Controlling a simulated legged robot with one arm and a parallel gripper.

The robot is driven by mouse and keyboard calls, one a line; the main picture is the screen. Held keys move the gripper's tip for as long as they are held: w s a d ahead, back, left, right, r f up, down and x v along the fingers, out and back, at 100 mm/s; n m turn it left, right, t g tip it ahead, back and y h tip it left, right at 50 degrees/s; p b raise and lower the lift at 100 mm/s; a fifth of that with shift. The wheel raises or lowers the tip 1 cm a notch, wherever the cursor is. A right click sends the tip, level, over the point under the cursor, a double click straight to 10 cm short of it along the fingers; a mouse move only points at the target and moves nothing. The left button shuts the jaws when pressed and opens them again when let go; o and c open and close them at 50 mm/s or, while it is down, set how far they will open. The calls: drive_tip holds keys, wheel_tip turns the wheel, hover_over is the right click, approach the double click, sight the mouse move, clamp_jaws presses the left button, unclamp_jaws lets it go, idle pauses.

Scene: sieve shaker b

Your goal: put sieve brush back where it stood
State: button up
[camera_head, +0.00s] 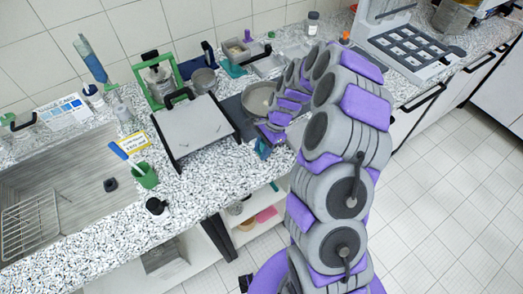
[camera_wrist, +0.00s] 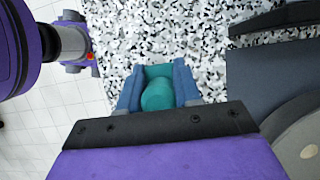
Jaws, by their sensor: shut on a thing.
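My gripper (camera_wrist: 158,78) has two blue fingers shut on a short, rounded teal thing, which I take to be the sieve brush (camera_wrist: 158,96). In the wrist view it sits between the fingers, over the speckled counter (camera_wrist: 150,30). The head view shows the blue gripper tip (camera_head: 263,149) at the counter's front edge, below the round grey pan. The brush is hardly visible there. Whether it touches the counter is unclear.
Left of my gripper is a grey plate on a black frame (camera_head: 193,130). A round grey pan (camera_head: 258,98) stands behind it. A green cup (camera_head: 147,176) with a blue-handled tool stands by the sink (camera_head: 75,185). Free counter shows in front of the plate.

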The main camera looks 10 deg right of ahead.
sight(262, 141)
drive_tip(key=shift+a, duration=0.85)
drive_tip(key=o, duration=0.7)
drive_tip(key=shift+a+f, duration=0.1)
drive_tip(key=shift+a, duration=0.45)
drive_tip(key=shift+o, duration=1.7)
drive_tip(key=shift+d, duration=1.2)
drive_tip(key=r, duration=0.2)
drive_tip(key=r+p, duration=0.1)
drive_tip(key=r, duration=0.3)
drive_tip(key=shift+w+d+r, duration=0.15)
drive_tip(key=shift+w, duration=0.25)
drive_tip(key=d+r+p, duration=0.1)
drive_tip(key=d+r, duration=0.3)
drive_tip(key=r, duration=0.1)
drive_tip(key=s+a+r+n+h, duration=0.1)
drive_tip(key=s+a+r+n, duration=0.3)
drive_tip(key=s+r, duration=0.25)
drive_tip(key=s+a+r+n+h, duration=0.1)
drive_tip(key=s+a+r+n, duration=0.3)
drive_tip(key=s, duration=0.4)
drive_tip(key=s+d+r+n+h, duration=0.1)
drive_tip(key=s+n, duration=0.2)
drive_tip(key=s, duration=0.7)
drive_tip(key=s+d+r+n+h, duration=0.1)
drive_tip(key=s+d+r+n, duration=0.1)
drive_tip(key=s, duration=0.8)
drive_tip(key=shift+s+n, duration=0.2)
drive_tip(key=shift+n, duration=0.5)
